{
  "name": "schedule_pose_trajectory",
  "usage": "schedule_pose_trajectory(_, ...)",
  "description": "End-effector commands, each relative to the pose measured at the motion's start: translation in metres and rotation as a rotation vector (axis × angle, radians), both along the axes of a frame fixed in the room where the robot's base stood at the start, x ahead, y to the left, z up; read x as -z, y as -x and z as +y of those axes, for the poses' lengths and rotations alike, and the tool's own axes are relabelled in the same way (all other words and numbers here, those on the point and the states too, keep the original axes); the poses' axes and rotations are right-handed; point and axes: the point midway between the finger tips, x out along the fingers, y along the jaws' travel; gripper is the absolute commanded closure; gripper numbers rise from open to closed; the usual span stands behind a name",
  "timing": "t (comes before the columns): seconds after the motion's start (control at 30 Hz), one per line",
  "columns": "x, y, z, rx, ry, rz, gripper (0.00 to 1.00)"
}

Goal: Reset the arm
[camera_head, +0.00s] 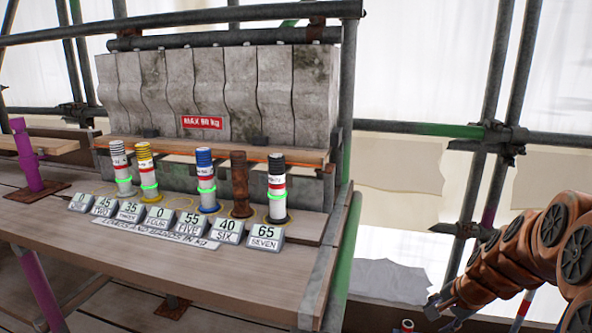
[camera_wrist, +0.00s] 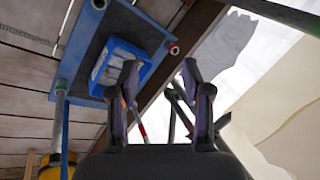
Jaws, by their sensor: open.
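My arm (camera_head: 520,250), with thick orange-brown joints, reaches in from the right edge of the head view. My gripper (camera_head: 443,306) is at its lower left end, low and to the right of the wooden bench, and only partly clear to see. In the wrist view my gripper (camera_wrist: 160,75) shows two dark fingers spread apart with nothing between them. Beyond them lies a blue platform (camera_wrist: 75,65) with a blue-and-white box (camera_wrist: 118,68) on it.
The bench (camera_head: 200,265) bears several banded cylinders, one rusty brown cylinder (camera_head: 239,180) and numbered blocks (camera_head: 264,237). Grey stone pieces (camera_head: 300,95) stand behind. Scaffold poles (camera_head: 490,110) rise at the right. A yellow object (camera_wrist: 50,168) shows at lower left in the wrist view.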

Motion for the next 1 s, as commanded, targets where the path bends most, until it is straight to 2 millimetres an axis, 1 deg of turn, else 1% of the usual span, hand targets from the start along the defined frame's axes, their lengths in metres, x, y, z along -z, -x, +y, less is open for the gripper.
schedule_pose_trajectory(0.03,-0.031,0.007,0.019,-0.058,0.007,0.013,0.51)
schedule_pose_trajectory(0.1,-0.051,0.020,0.040,-0.136,0.018,0.036,0.51)
schedule_pose_trajectory(0.17,-0.068,0.031,0.058,-0.202,0.029,0.055,0.51)
schedule_pose_trajectory(0.2,-0.080,0.039,0.069,-0.245,0.035,0.068,0.51)
schedule_pose_trajectory(0.37,-0.126,0.074,0.107,-0.414,0.067,0.119,0.51)
schedule_pose_trajectory(0.5,-0.163,0.109,0.135,-0.558,0.094,0.168,0.51)
schedule_pose_trajectory(0.6,-0.190,0.135,0.151,-0.657,0.113,0.201,0.51)
schedule_pose_trajectory(0.67,-0.205,0.151,0.159,-0.715,0.127,0.222,0.51)
schedule_pose_trajectory(0.73,-0.224,0.171,0.167,-0.782,0.142,0.247,0.51)
schedule_pose_trajectory(0.9,-0.266,0.218,0.179,-0.938,0.178,0.309,0.51)
schedule_pose_trajectory(1.0,-0.290,0.245,0.183,-1.023,0.198,0.347,0.51)
